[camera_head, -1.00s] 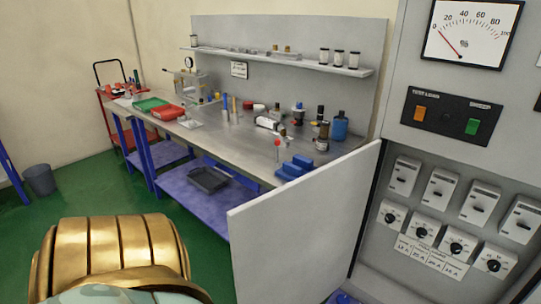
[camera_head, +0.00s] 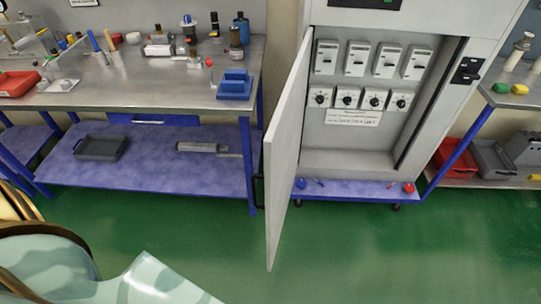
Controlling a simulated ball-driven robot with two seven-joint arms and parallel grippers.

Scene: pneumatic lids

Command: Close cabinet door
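The grey cabinet (camera_head: 350,160) stands right of centre with its inside exposed. Its light grey door (camera_head: 283,150) is hinged on the left side and swung wide open toward me, seen nearly edge-on. Inside are several white switch units (camera_head: 355,58) and black dials (camera_head: 346,98). A black latch (camera_head: 467,71) is on the cabinet's right front edge. A gold and pale green part of my own body shows at the lower left, apart from the door. Neither gripper shows in the view.
Another bench with red and grey bins (camera_head: 457,158) is at right. The green floor (camera_head: 370,250) in front is clear.

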